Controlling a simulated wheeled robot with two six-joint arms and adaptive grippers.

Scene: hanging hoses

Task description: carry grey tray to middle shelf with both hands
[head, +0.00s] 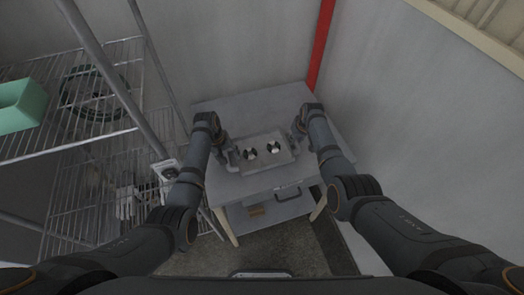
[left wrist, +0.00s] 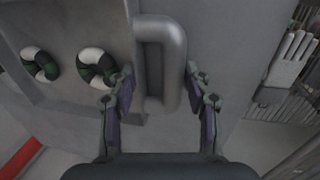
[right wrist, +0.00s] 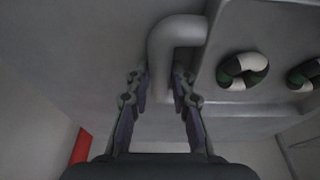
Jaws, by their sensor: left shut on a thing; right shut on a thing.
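The grey tray (head: 264,163) lies on or just above a grey table and carries two dark-and-white rings (head: 250,153). The rings also show in the left wrist view (left wrist: 97,68) and the right wrist view (right wrist: 243,70). My left gripper (head: 231,154) is at the tray's left handle; in the left wrist view its fingers (left wrist: 158,85) sit on either side of the handle bar (left wrist: 174,60). My right gripper (head: 297,135) is at the right handle; in the right wrist view its fingers (right wrist: 160,85) straddle that handle (right wrist: 160,45). Both grippers are shut on the handles.
The grey table (head: 238,106) has a lower shelf (head: 245,217). A wire shelf rack (head: 105,140) stands at the left, with a green bin (head: 20,105), a coiled hose (head: 92,92) and gloves (head: 126,203). A red post (head: 321,45) rises behind the table.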

